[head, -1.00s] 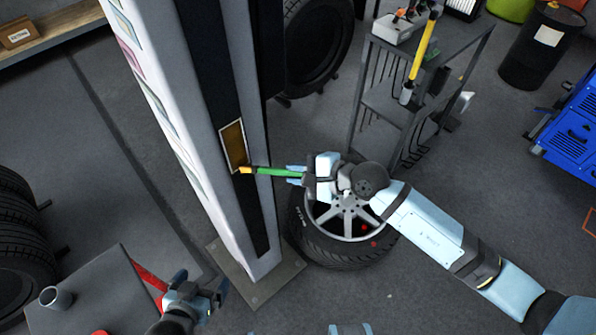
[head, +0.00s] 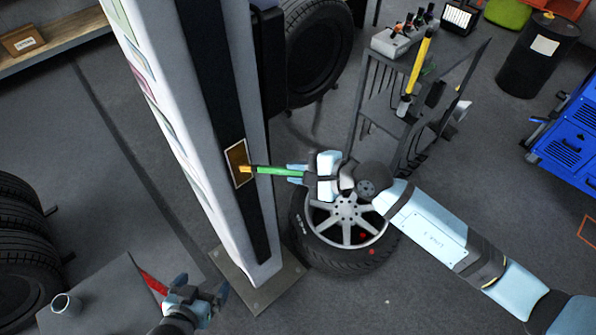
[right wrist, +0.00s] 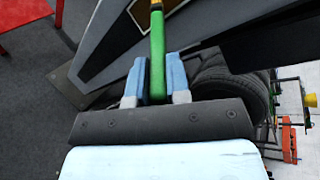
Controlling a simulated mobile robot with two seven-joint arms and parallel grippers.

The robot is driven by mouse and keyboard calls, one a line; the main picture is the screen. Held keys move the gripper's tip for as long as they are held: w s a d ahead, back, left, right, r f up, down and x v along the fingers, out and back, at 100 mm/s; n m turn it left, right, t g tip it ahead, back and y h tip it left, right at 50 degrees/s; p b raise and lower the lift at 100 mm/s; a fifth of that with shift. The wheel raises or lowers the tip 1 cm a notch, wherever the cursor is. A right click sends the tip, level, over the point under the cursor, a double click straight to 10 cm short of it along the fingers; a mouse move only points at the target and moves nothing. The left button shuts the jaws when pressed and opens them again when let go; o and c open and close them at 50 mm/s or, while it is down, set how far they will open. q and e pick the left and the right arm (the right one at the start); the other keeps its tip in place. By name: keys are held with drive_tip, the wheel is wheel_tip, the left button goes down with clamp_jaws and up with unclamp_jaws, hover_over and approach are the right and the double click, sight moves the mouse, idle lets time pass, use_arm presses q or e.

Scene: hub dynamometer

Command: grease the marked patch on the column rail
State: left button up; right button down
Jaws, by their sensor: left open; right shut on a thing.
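The column (head: 188,140) stands tall and pale, with a dark rail strip (head: 205,95) down its face. The marked patch (head: 238,163) is a brown rectangle with a light border on that strip. My right gripper (head: 298,174) is shut on the green handle of a brush (head: 275,172). The brush's yellow tip lies over the patch's lower part in the head view; I cannot tell whether it touches. In the right wrist view the green handle (right wrist: 157,65) stands between the fingers. My left gripper (head: 220,295) is open and empty at the lower left, near the column's foot.
A wheel with tyre (head: 345,255) lies right of the column's base plate (head: 262,292). A tool cart (head: 395,85) stands behind it. A grey table (head: 105,295) with a cup (head: 66,303) is at lower left. Tyres (head: 22,250) are stacked at the left edge.

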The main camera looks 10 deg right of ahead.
drive_tip(key=shift+r+p, duration=0.8)
drive_tip(key=shift+r, duration=0.5)
drive_tip(key=shift+r+p, duration=1.75)
drive_tip(key=shift+r, duration=0.8)
drive_tip(key=shift+f+b, duration=1.85)
drive_tip(key=shift+f, duration=0.1)
drive_tip(key=shift+f+b, duration=1.55)
drive_tip(key=shift+f, duration=0.25)
wheel_tip(320, 180, down, 7)
drive_tip(key=b, duration=0.6)
